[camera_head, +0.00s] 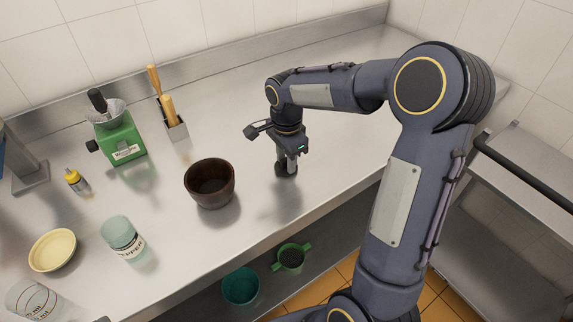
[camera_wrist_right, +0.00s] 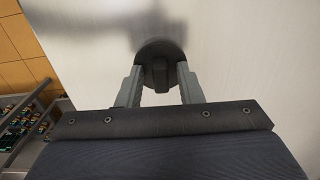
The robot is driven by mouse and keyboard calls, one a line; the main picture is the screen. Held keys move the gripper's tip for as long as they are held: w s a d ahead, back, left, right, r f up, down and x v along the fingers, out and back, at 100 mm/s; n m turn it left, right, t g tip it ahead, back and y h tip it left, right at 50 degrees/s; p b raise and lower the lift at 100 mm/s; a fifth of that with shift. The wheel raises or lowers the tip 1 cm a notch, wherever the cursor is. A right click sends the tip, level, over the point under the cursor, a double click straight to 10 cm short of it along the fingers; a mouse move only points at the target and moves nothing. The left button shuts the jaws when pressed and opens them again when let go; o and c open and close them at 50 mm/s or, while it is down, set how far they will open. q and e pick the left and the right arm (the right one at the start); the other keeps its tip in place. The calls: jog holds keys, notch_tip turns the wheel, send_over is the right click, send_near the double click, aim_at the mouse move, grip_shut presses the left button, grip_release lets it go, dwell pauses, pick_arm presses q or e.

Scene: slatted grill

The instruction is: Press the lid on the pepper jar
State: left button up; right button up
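The pepper jar (camera_head: 124,239) stands upright at the front left of the steel counter, with a pale teal top and a label reading "Pepper". A dark round lid with a raised knob (camera_head: 286,170) lies on the counter to the right of the brown bowl. My right gripper (camera_head: 287,160) points down over this lid. In the right wrist view, the lid (camera_wrist_right: 160,51) lies between the fingertips (camera_wrist_right: 160,72). My left gripper is not in view.
A brown bowl (camera_head: 210,184) stands between the jar and my right gripper. The counter's back right is clear.

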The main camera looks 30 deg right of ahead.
jog(key=shift+s+f, duration=0.3)
jog(key=shift+f, duration=0.4)
jog(key=shift+w+r+p, duration=0.15)
jog(key=shift+r+p, duration=0.45)
jog(key=shift+r, duration=0.1)
grip_shut()
jog(key=shift+w+r+p, duration=0.2)
jog(key=shift+r+p, duration=0.35)
jog(key=shift+r, duration=0.1)
jog(key=shift+r+p, duration=0.5)
jog(key=shift+r, duration=0.25)
